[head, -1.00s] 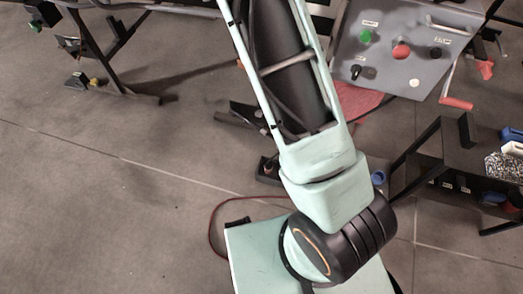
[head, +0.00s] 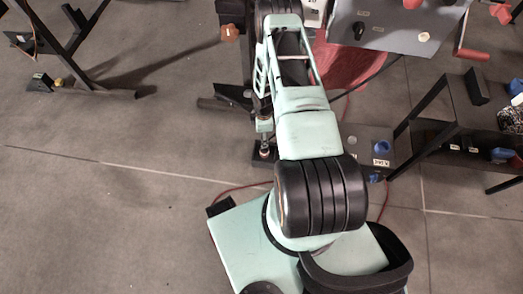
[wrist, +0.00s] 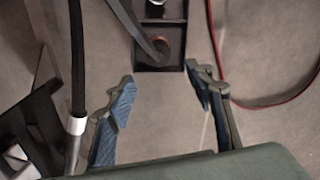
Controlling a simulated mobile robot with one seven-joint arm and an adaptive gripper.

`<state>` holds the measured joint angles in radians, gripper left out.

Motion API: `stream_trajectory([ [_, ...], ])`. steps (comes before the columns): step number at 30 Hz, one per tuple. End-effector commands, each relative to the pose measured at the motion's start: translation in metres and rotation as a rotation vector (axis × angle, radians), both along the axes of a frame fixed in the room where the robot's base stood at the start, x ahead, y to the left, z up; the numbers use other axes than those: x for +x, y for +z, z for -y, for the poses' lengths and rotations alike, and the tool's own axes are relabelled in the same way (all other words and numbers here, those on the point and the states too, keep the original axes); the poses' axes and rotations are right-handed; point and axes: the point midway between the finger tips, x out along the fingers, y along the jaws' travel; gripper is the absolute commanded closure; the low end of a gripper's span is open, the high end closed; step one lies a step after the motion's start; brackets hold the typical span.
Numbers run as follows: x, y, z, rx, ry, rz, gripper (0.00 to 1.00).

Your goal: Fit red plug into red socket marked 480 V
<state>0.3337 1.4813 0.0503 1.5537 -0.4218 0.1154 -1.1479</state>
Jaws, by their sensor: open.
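My gripper (wrist: 162,76) is open and empty in the wrist view, with its blue-padded fingers apart over the floor. Beyond the fingertips is a dark narrow block (wrist: 172,14) with a small round reddish part (wrist: 161,45) in it. A black cable curves to that part. I cannot tell whether it is the red plug or a socket. In the head view a small reddish piece (head: 265,151) shows at a dark base left of my arm. No red socket marked 480 V can be made out; my arm hides part of the panel there.
A blue round socket (head: 381,146) with a small white label stands right of my arm. A red cable (wrist: 272,104) lies on the floor. A black cable with a white band (wrist: 77,126) hangs left of my gripper. A black-framed table (head: 452,130) and grey control box (head: 385,25) stand right.

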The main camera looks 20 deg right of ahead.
Motion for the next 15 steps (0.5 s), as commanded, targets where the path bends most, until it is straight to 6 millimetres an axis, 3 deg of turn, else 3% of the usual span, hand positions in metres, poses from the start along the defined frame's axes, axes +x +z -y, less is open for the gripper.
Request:
stream_trajectory([
  [1, -0.001, -0.012, 0.000, 0.000, 0.000, -0.001, 0.52],
  [6, -0.001, -0.037, 0.000, -0.001, 0.001, -0.003, 0.52],
  [15, -0.001, -0.058, 0.003, -0.002, -0.001, -0.003, 0.52],
])
